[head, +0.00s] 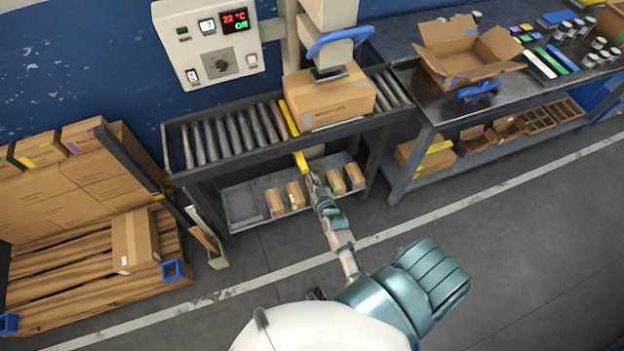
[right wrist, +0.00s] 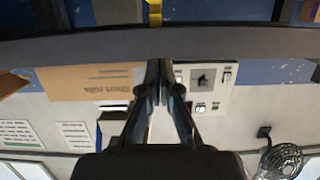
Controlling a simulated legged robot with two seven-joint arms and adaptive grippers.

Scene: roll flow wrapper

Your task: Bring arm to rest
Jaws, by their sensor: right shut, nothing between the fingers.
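My right arm reaches up the middle of the head view. Its right gripper (head: 313,182) is low in front of the roller conveyor (head: 228,132), by the lower end of a yellow lever (head: 301,162). Whether it touches the lever is unclear. In the right wrist view the two dark fingers (right wrist: 163,82) are together with nothing between them. A dark rail crosses that view just beyond them. My left gripper does not show.
A taped carton (head: 330,97) sits on the conveyor under the sealing head. Small boxes (head: 295,194) stand on the shelf below. A control panel (head: 212,42) is behind. A workbench (head: 480,108) with an open carton (head: 465,52) is right; a loaded pallet (head: 90,285) left. Floor in front is clear.

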